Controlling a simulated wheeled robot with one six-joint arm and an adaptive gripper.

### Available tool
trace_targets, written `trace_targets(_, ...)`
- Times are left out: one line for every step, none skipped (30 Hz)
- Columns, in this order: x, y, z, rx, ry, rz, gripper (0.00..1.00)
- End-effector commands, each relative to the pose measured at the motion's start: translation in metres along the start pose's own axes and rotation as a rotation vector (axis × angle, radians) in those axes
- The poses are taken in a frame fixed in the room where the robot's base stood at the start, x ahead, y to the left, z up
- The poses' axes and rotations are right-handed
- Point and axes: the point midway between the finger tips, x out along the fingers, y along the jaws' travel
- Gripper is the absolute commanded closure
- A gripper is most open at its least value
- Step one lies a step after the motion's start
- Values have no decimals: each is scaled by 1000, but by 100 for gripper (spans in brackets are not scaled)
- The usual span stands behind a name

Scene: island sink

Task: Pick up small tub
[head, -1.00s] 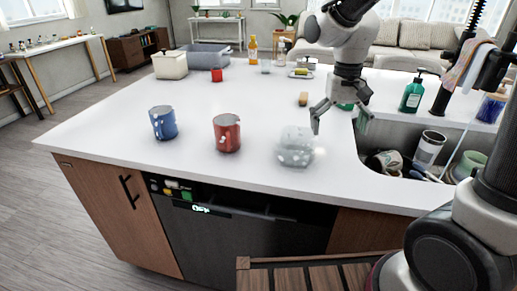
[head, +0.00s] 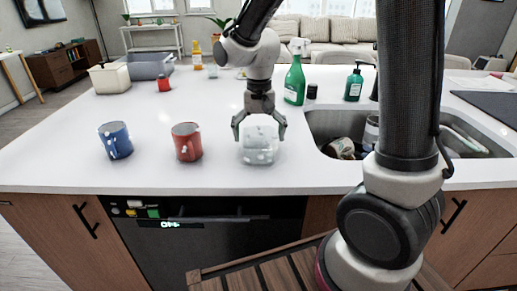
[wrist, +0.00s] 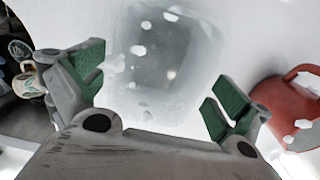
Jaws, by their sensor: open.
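The small tub (head: 259,151) is a clear, see-through container with white flecks. It stands on the white island top, left of the sink, and also shows in the wrist view (wrist: 160,65). My gripper (head: 259,138) is open and empty, pointing down over the tub. In the head view its fingers show on either side of the tub's upper part. In the wrist view the green finger pads (wrist: 155,95) are apart with the tub between and just beyond them. I cannot tell whether a finger touches it.
A red mug (head: 187,146) stands close left of the tub, and a blue mug (head: 117,142) farther left. The sink (head: 322,124) with dishes is to the right. A green spray bottle (head: 294,82) stands behind. The countertop front edge is near the tub.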

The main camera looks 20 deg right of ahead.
Motion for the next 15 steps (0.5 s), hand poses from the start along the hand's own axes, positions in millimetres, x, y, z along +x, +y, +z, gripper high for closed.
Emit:
trace_targets(9,0,0,0,-3,2,0)
trace_targets(13,0,0,0,-3,2,0)
trace_targets(18,0,0,0,-2,2,0)
trace_targets(21,0,0,0,-2,2,0)
trace_targets(23,0,0,0,-2,2,0)
trace_targets(25,0,0,0,-1,1,0)
trace_targets(26,0,0,0,0,0,0)
trace_targets(26,0,0,0,0,0,0)
trace_targets(26,0,0,-1,1,-1,0)
trace_targets(26,0,0,-1,1,-1,0)
trace_targets(26,0,0,-1,1,-1,0)
trace_targets(26,0,0,-1,1,-1,0)
trace_targets(26,0,0,-1,1,-1,2)
trace_targets(26,0,0,-1,1,-1,7)
trace_targets(26,0,0,-1,1,-1,15)
